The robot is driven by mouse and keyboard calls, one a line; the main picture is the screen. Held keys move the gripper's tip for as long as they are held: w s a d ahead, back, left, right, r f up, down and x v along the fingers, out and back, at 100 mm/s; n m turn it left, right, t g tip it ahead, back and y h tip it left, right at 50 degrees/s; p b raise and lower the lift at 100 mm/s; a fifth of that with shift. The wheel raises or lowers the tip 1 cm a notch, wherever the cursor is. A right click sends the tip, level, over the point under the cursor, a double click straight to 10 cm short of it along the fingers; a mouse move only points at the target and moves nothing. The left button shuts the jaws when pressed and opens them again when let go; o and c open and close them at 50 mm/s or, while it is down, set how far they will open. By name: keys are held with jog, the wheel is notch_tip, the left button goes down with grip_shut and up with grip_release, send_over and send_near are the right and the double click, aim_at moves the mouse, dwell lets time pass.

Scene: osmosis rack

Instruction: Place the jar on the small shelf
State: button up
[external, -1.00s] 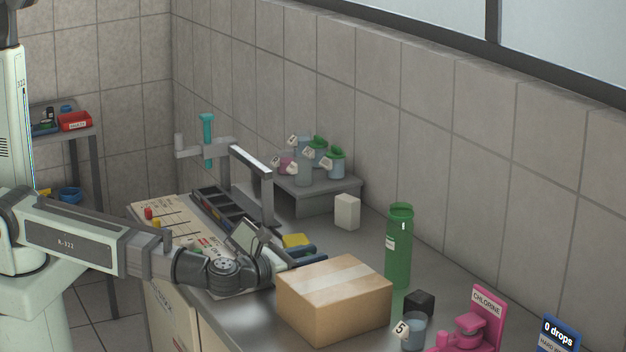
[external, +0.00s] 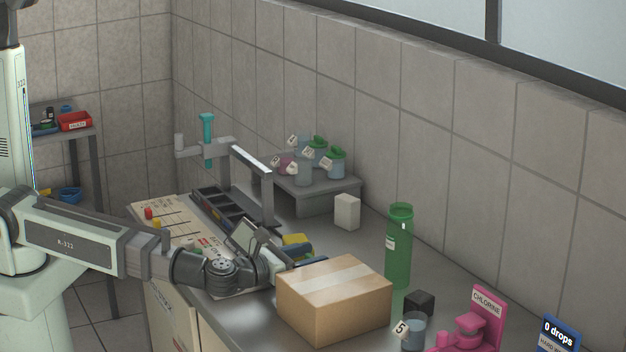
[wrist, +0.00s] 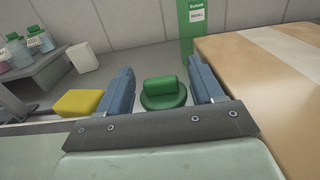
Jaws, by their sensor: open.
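A jar (external: 413,331) with a white "5" tag and no visible lid stands on the counter at the front right. The small grey shelf (external: 330,190) is at the back against the wall and holds several jars, some with green lids; part of it shows at the left of the wrist view (wrist: 40,84). My gripper (wrist: 163,84) is open, its blue fingers apart. A round green lid with a raised grip (wrist: 163,94) shows between the fingers, with gaps on both sides. Whether it is at finger height is unclear. The lid is hidden in the external view.
A cardboard box (external: 335,300) is close to the right of my gripper. A green bottle (external: 398,248) stands behind it. A yellow block (wrist: 80,103) is left of the fingers. A white block (external: 347,211) stands before the shelf; a black cube (external: 419,303) is near the jar.

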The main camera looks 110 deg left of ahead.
jog(key=shift+o, duration=0.4)
jog(key=shift+v, duration=3.55)
jog(key=shift+r, duration=0.1)
notch_tip(320, 180, up, 5)
jog(key=s, duration=0.1)
jog(key=f, duration=0.2)
jog(key=d+f, duration=0.1)
jog(key=f, duration=0.2)
jog(key=shift+f, duration=0.4)
jog(key=shift+x, duration=3.7)
jog(key=shift+f, duration=0.1)
grip_shut()
